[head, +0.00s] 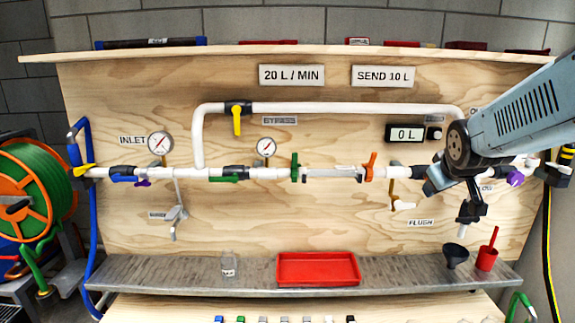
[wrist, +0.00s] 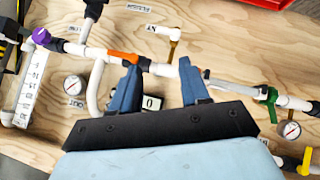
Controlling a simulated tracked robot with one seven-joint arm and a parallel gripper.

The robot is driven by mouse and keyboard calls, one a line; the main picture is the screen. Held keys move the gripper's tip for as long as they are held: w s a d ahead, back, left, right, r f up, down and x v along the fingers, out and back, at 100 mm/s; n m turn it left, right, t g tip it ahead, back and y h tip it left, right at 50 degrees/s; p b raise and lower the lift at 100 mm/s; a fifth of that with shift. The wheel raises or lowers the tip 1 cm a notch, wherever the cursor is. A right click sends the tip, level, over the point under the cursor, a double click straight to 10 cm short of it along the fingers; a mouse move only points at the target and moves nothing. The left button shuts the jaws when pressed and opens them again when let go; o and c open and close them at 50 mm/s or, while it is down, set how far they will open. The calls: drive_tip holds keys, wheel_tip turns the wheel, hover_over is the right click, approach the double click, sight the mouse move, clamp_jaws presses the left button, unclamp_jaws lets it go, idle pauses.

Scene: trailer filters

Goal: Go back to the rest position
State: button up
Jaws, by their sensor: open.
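My gripper (wrist: 158,78) is open in the wrist view, with its two blue fingers spread apart and nothing held between them. The white pipe (wrist: 163,69) crosses the view near the fingertips; I cannot tell whether they touch it. The orange valve handle (wrist: 122,57) is next to the left fingertip. In the head view my gripper (head: 432,186) is in front of the right part of the pipe run, right of the orange valve handle (head: 370,166). My arm comes in from the upper right and hides part of the board.
A wooden board (head: 330,220) carries pipes, gauges and valves: yellow (head: 237,118), green (head: 294,166) and purple (head: 515,178). Below, a grey shelf (head: 190,272) holds a red tray (head: 318,283), a clear jar (head: 229,265), a black funnel (head: 456,255) and a red cup (head: 487,259). A hose reel (head: 28,195) stands left.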

drive_tip(key=s+a+m+g+y, duration=0.1)
drive_tip(key=s+a, duration=0.4)
drive_tip(key=s, duration=0.3)
drive_tip(key=s+a+r+m+g+y, duration=0.1)
drive_tip(key=s+a+m+g, duration=0.1)
drive_tip(key=s+a, duration=0.4)
drive_tip(key=s, duration=0.3)
drive_tip(key=shift+a+y, duration=0.15)
drive_tip(key=shift+y, duration=0.15)
drive_tip(key=shift+r, duration=0.1)
